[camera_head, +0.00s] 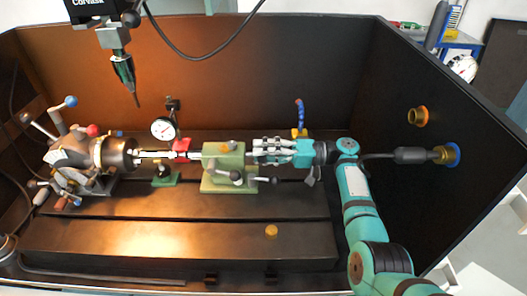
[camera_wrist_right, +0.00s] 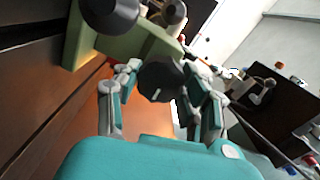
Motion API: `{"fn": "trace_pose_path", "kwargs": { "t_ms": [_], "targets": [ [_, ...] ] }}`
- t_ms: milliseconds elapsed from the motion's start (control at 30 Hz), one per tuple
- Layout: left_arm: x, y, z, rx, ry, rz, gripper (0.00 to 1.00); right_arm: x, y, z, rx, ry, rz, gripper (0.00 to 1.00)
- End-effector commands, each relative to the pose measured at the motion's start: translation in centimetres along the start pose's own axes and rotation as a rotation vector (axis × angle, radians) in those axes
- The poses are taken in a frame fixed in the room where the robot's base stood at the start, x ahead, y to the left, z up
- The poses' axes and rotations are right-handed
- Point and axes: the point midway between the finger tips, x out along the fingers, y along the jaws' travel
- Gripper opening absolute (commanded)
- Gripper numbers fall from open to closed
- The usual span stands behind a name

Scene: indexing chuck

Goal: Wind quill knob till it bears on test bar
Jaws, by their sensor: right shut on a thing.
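The green tailstock (camera_head: 226,183) stands on the slotted table; its green body also shows in the right wrist view (camera_wrist_right: 108,45). The slim bright test bar (camera_head: 152,154) lies level between the dark chuck (camera_head: 115,154) and the tailstock's left side. Whether the quill touches the bar is too small to tell. My right gripper (camera_head: 256,148) comes in from the right at the tailstock's right end. In the right wrist view its fingers (camera_wrist_right: 163,84) are around the dark quill knob (camera_wrist_right: 158,75), which has a small white mark. My left gripper is not in view.
A dial gauge (camera_head: 163,128) and a red block (camera_head: 182,146) stand by the bar. A spindle with a pointed tool (camera_head: 123,70) hangs above left. Lever handles (camera_head: 262,180) stick out at the tailstock's front. The table front (camera_head: 180,240) is mostly clear.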

Motion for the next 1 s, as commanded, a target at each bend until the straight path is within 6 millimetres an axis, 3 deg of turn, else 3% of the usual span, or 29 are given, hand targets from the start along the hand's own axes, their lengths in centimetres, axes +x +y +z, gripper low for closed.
{"fn": "trace_pose_path", "kwargs": {
  "t_ms": [1000],
  "targets": [
    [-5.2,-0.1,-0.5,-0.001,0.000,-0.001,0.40,0.0,-0.2,-0.1,0.964,0.004,-0.003,0.10]
  ]
}}
